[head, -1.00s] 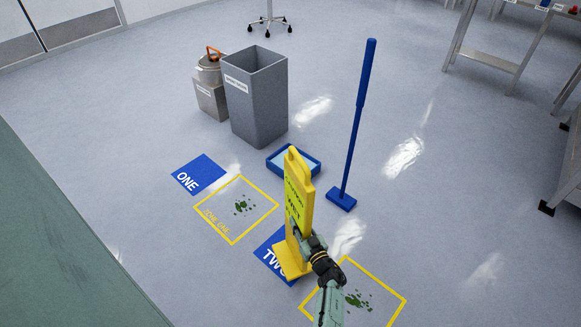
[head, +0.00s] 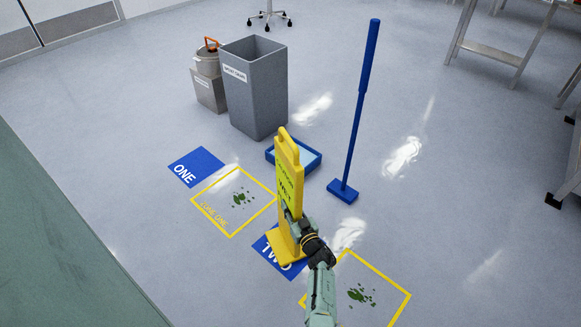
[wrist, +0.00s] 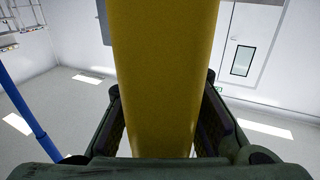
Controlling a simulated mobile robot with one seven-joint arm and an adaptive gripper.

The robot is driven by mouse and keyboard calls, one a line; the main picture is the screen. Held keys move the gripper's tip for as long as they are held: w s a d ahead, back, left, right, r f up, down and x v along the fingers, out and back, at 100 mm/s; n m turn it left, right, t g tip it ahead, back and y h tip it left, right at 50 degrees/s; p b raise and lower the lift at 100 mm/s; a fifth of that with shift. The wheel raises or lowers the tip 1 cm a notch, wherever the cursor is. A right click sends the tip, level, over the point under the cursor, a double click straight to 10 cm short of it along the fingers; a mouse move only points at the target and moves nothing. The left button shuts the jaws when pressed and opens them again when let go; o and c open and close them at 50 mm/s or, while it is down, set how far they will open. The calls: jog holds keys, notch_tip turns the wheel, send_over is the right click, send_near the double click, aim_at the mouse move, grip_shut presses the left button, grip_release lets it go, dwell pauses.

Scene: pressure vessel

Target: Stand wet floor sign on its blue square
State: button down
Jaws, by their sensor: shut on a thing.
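The yellow wet floor sign (head: 288,190) is upright in the head view, over the blue square marked TWO (head: 270,245). Its base covers part of that square; I cannot tell whether the base touches the floor. My gripper (head: 297,224) is shut on the sign's right edge, below its middle. In the wrist view the yellow sign (wrist: 163,75) fills the middle, between the two dark fingers (wrist: 165,115). A second blue square marked ONE (head: 196,167) lies bare, farther left.
Yellow-outlined zones with green spills lie beside each square, zone one (head: 234,201) and the nearer one (head: 358,292). A blue tray (head: 310,160), an upright blue mop (head: 362,100) and a grey bin (head: 255,90) stand behind. Open floor lies to the right.

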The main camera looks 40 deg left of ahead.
jog(key=shift+w+f, duration=0.1)
jog(key=shift+f, duration=0.2)
jog(key=c, duration=1.8)
grip_release()
jog(key=shift+f, duration=0.2)
jog(key=o, duration=0.4)
jog(key=shift+o, duration=0.2)
jog(key=shift+r, duration=0.1)
